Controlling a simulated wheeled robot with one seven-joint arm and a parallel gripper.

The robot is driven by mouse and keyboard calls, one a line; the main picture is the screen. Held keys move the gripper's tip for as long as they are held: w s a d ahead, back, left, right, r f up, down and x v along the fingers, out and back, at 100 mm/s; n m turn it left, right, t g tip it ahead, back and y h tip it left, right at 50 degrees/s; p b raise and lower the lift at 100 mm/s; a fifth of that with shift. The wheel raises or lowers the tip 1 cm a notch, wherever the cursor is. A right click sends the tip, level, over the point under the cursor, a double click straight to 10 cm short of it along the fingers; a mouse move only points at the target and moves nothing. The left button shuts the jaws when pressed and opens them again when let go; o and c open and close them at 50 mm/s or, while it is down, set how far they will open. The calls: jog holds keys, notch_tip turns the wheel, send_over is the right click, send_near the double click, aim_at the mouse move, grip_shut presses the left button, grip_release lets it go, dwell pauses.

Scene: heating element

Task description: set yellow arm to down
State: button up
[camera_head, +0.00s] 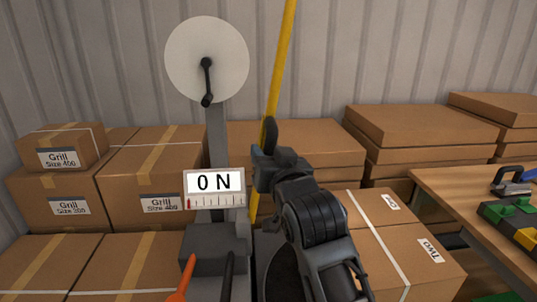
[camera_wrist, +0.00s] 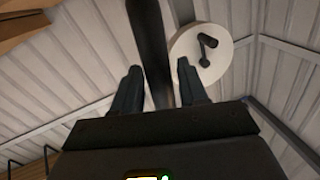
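The yellow arm (camera_head: 281,60) is a long thin bar standing nearly upright, leaning slightly right toward its top. Its top runs out of the head view. My gripper (camera_head: 268,150) is at its lower half and hides part of it. In the wrist view my gripper (camera_wrist: 158,90) has its two fingers apart. A dark bar (camera_wrist: 150,45) passes between them, with a gap visible on each side. It looks like the shaded side of the yellow arm, but its colour does not show. Whether a finger touches it cannot be told.
A white disc (camera_head: 230,58) with a black crank stands on a grey post left of the arm. A display (camera_head: 214,184) reads 0 N. An orange lever (camera_head: 183,280) is below. Cardboard boxes (camera_head: 155,175) line the wall; a wooden table (camera_head: 460,195) is at right.

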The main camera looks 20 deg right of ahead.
grip_shut()
jog(key=shift+d, duration=0.1)
dwell(0.3)
jog(key=s+d+f+m+t+b, duration=0.1)
jog(key=s+d+f+m+b, duration=0.1)
jog(key=d+f+m+b, duration=0.3)
jog(key=s+d+f+m+b, duration=0.2)
jog(key=d+b, duration=0.1)
jog(key=d, duration=0.4)
jog(key=shift+s+d+f+m+t+h+b, duration=0.15)
jog(key=shift+s+d+f+m+h+b, duration=0.25)
jog(key=shift+d+f+m+b, duration=1.3)
jog(key=shift+s+d+f+m+t+h+b, duration=0.1)
jog(key=shift+s+d+f+m+h+b, duration=0.25)
jog(key=shift+f+m, duration=1.6)
jog(key=shift+s+d+f+m+t+h+b, duration=0.2)
jog(key=shift+d+f+m+h+b, duration=0.7)
jog(key=shift+f, duration=1.95)
jog(key=shift+d+y, duration=0.25)
jog(key=shift+y, duration=0.1)
